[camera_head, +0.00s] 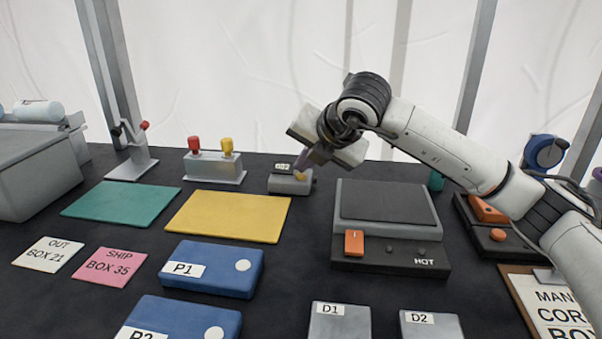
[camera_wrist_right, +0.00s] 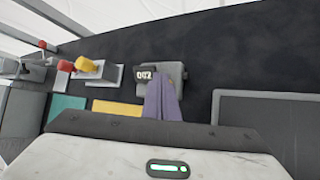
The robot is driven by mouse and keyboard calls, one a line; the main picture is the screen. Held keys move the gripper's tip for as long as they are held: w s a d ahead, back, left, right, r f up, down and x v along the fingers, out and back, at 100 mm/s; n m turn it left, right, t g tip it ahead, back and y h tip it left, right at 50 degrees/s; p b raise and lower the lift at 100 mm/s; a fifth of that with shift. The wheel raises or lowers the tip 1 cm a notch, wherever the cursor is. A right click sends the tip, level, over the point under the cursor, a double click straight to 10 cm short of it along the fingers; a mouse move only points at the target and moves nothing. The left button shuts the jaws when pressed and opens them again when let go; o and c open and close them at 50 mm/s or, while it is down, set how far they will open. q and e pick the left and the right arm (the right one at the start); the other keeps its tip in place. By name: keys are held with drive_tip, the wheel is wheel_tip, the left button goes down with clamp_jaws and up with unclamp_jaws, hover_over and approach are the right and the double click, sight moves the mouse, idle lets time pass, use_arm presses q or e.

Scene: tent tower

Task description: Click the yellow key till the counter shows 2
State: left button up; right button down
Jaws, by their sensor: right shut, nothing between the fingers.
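The small grey counter (camera_head: 283,187) stands at the back middle of the dark table, and its display reads 002. Its yellow key (camera_head: 300,177) shows at its right side, just below my right gripper (camera_head: 302,166). The gripper is shut and empty, tilted down at the key; I cannot tell whether it touches it. In the right wrist view the counter (camera_wrist_right: 172,72) also reads 002. There the shut fingers (camera_wrist_right: 163,100) reach its near side, and the key is hidden behind them. My left gripper is not in view.
A box with red and yellow levers (camera_head: 214,168) stands left of the counter, behind a yellow mat (camera_head: 228,217). A hot plate (camera_head: 390,231) marked HOT is at the front right. Blue box P1 (camera_head: 212,283) lies in front.

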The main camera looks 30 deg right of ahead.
drive_tip(key=shift+r, duration=0.55)
wheel_tip(320, 180, up, 5)
drive_tip(key=p, duration=0.3)
idle(0.6)
